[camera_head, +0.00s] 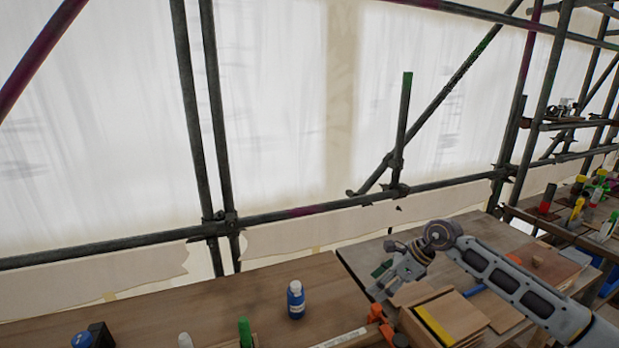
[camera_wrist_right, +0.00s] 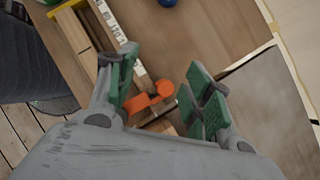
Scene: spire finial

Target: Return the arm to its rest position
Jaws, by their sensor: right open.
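My right arm (camera_head: 510,285) reaches in from the lower right in the head view, bent over the wooden boards. My right gripper (camera_head: 380,284) is at its end, above the bench. In the wrist view the right gripper (camera_wrist_right: 162,88) has its green-padded fingers spread, with nothing held between them. An orange clamp-like tool (camera_wrist_right: 160,86) shows beyond the fingers, lower down on the bench. My left gripper is not in view.
A blue bottle with a white cap (camera_head: 296,300) stands on the wooden bench (camera_head: 200,305). A wooden box with a yellow strip (camera_head: 455,318) lies below my right arm. Scaffold tubes (camera_head: 300,212) run behind the bench. Several coloured tools crowd the right side (camera_head: 590,200).

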